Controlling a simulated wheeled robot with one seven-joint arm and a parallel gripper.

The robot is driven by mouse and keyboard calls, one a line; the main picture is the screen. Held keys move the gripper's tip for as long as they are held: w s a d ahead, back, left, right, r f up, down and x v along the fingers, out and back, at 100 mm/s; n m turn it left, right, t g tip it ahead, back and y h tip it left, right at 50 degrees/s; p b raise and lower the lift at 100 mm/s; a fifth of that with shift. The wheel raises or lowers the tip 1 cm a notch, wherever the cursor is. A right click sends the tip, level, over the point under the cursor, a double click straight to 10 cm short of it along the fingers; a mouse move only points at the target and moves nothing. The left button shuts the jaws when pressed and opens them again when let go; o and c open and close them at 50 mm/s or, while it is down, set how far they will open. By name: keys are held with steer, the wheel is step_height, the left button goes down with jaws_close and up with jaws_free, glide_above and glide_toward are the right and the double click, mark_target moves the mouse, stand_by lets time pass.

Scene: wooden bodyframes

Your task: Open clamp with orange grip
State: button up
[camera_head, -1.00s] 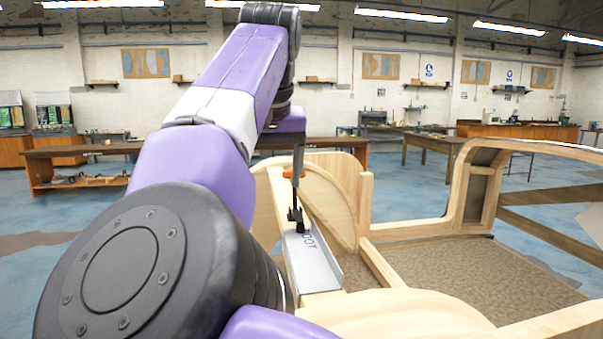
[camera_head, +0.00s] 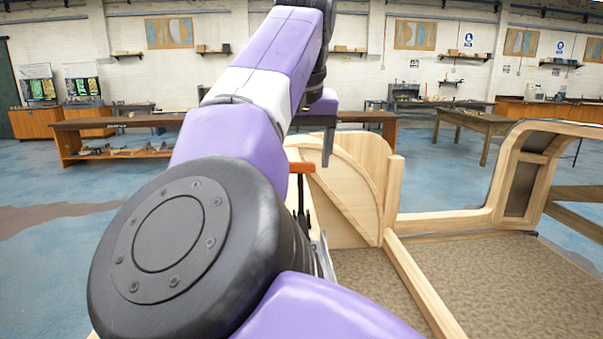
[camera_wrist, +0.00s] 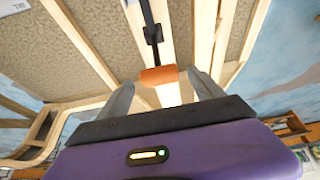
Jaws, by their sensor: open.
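The clamp's orange grip (camera_head: 302,167) shows beside my purple arm in the head view, with the black clamp body (camera_head: 303,216) below it. In the wrist view the orange grip (camera_wrist: 158,77) lies across the space between my finger tips, and a thin black clamp bar (camera_wrist: 152,33) runs away from it. My gripper (camera_wrist: 161,80) is open, one finger on each side of the grip, with no clear contact. In the head view my gripper (camera_head: 327,150) shows a dark finger just right of the grip. My arm hides part of the clamp's base.
A curved wooden panel (camera_head: 350,190) stands just right of the clamp. The wooden frame (camera_head: 420,285) with a brown textured floor panel (camera_head: 480,275) extends right. A long workbench (camera_head: 90,130) stands behind, apart from the frame.

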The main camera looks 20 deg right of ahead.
mark_target(300, 175)
steer(key=shift+p+x, duration=0.35)
steer(key=shift+x, duration=2.3)
jaws_close()
